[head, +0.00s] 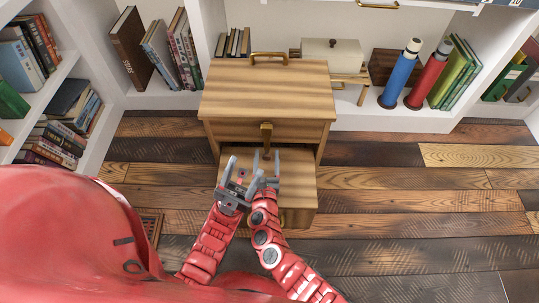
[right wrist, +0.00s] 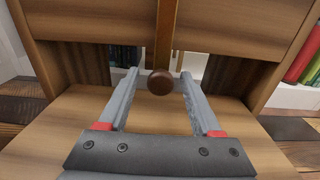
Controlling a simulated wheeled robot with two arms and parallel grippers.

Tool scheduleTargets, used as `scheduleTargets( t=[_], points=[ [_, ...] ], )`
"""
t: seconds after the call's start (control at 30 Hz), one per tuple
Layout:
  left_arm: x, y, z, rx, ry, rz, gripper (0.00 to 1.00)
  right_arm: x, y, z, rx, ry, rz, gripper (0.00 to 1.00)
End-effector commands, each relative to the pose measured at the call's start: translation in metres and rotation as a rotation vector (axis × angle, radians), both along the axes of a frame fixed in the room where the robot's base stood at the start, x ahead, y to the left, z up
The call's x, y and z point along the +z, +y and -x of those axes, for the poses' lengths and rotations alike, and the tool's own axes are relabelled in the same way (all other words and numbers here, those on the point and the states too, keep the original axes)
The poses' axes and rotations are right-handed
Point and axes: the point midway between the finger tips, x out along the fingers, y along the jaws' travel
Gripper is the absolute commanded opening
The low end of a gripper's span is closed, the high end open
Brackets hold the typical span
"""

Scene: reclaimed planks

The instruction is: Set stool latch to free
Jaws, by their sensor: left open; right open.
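The wooden step stool (head: 265,88) stands on the plank floor, with a lower step (head: 300,170) in front. A dark round knob (right wrist: 160,83) sits at the bar's lower end. My right gripper (head: 266,160) is open, its fingers on either side of the knob with gaps visible. My left gripper (head: 243,169) is open and empty just left of it, above the lower step.
A brass handle (head: 269,57) is on the stool's top. Behind stand shelves with books (head: 183,48), a cream box (head: 333,55), a blue bottle (head: 400,78) and a red bottle (head: 428,78). The floor (head: 420,190) to the right is clear.

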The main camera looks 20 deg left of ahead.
Motion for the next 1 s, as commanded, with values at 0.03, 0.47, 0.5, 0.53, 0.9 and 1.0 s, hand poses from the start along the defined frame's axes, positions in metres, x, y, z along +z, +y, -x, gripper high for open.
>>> scheduleTargets(
  t=[0.03,0.47,0.5,0.53,0.9,1.0],
  points=[
    [0.0001,0.0000,0.0000,0.000,0.000,0.000,0.50,0.0001,-0.0001,0.0000,0.000,0.000,0.000,0.66],
    [0.0001,0.0000,0.0000,0.000,0.000,0.000,0.50,0.0004,-0.0002,-0.0002,0.000,-0.001,-0.001,0.00],
    [0.0000,0.0000,0.0000,0.000,0.000,0.000,0.50,0.0004,-0.0002,-0.0003,0.000,-0.001,-0.001,0.00],
    [0.0000,0.0000,-0.0001,0.000,0.000,0.000,0.50,0.0004,-0.0002,-0.0003,0.000,-0.001,-0.001,0.00],
    [0.0001,0.0001,0.0000,0.000,0.000,0.000,0.50,0.0006,-0.0003,-0.0004,-0.001,-0.001,-0.001,0.00],
    [0.0000,0.0001,0.0000,0.000,0.000,0.000,0.50,0.0008,-0.0002,-0.0004,-0.001,-0.001,-0.001,0.00]
  ],
)
